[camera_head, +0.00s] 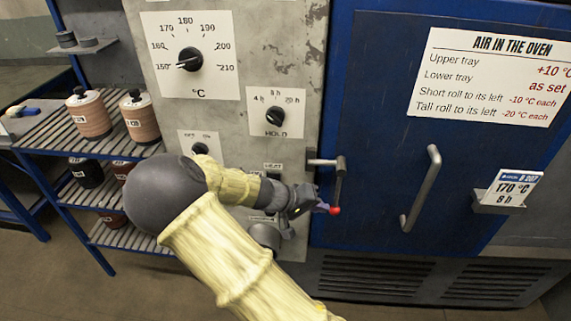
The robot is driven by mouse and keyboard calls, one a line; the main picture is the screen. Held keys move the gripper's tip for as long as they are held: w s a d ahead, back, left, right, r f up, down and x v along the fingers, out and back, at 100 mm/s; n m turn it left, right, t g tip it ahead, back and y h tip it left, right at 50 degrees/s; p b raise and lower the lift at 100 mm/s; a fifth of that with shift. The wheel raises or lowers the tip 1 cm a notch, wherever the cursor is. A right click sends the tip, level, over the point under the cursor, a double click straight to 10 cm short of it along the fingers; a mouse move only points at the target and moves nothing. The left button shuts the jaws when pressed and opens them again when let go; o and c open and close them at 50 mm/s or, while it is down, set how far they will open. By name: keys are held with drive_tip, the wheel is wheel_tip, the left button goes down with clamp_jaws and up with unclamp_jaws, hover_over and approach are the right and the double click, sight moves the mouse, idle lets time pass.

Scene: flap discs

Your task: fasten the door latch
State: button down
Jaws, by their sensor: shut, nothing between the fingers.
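The oven's blue door (380,130) looks closed beside the grey control panel. The door latch (339,178) is a metal lever on a short bar at the door's left edge. Its arm hangs down, with a red knob (334,210) at the lower end. My gripper (322,207) is shut and empty, just left of the red knob. I cannot tell whether its fingertips touch the knob. My arm hides part of the lower panel.
The door's vertical bar handle (421,188) and a card holder (497,208) stick out to the right. The panel has a temperature dial (189,60) and a hold dial (276,116). A blue rack (60,150) with several rolls stands at left.

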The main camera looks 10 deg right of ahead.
drive_tip(key=shift+s+d, duration=0.15)
drive_tip(key=shift+s, duration=0.05)
drive_tip(key=a+r+p, duration=0.2)
drive_tip(key=a+r, duration=0.3)
drive_tip(key=a, duration=0.8)
drive_tip(key=shift+w+a, duration=0.15)
drive_tip(key=shift+w, duration=0.1)
